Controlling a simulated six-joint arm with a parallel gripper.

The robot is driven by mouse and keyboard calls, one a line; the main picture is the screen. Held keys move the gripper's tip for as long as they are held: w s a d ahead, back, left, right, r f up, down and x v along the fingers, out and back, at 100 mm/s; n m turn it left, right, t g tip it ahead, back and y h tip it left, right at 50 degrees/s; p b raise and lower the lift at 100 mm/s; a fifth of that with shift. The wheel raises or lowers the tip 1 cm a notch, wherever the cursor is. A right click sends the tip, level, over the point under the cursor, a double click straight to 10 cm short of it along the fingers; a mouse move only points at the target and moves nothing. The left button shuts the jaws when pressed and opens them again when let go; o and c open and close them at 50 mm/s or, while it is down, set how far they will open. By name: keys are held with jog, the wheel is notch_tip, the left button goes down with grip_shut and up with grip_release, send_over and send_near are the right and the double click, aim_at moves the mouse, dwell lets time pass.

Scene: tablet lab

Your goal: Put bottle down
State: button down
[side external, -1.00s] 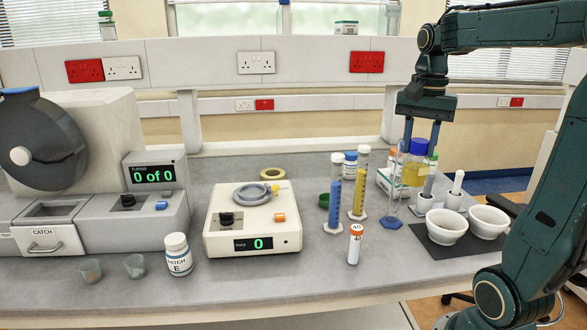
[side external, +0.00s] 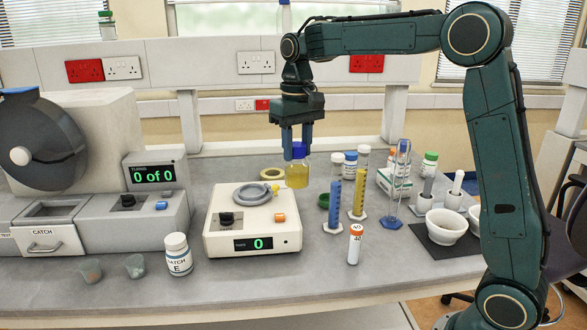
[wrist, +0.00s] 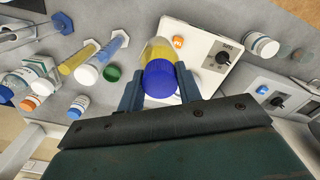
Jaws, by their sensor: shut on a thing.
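The bottle (side external: 297,174) has a blue cap and yellow liquid. My gripper (side external: 297,148) is shut on its blue cap and holds it upright, behind the right rear corner of the cream device in the side view. In the wrist view the blue cap (wrist: 160,78) sits between my two fingers (wrist: 160,88), with the yellow body beyond it. I cannot tell whether the bottle's base touches the bench (side external: 330,278).
The cream device (side external: 252,222) stands close to the bottle. A yellow tape ring (side external: 272,173) lies behind it. Blue and yellow cylinders (side external: 334,205), a green cap (side external: 323,201) and an orange-capped vial (side external: 355,244) stand to the right. White mortars (side external: 446,228) are farther right.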

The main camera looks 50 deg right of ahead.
jog(key=w+d+f+m, duration=0.2)
jog(key=d+m, duration=0.1)
jog(key=d, duration=0.4)
jog(key=w+d+f+m, duration=0.2)
jog(key=w+d+m, duration=0.15)
jog(key=d, duration=0.45)
jog(key=w+d+f+m, duration=0.2)
jog(key=d+m, duration=0.2)
jog(key=d, duration=0.3)
jog(key=s+d+f+m, duration=0.3)
jog(key=d+f, duration=0.4)
jog(key=d, duration=0.4)
jog(key=shift+s+m, duration=0.15)
jog(key=shift+m, duration=0.6)
jog(key=shift+f, duration=0.2)
jog(key=shift+f, duration=1.85)
jog(key=shift+f, duration=0.15)
jog(key=c, duration=1)
grip_release()
jog(key=shift+o, duration=0.2)
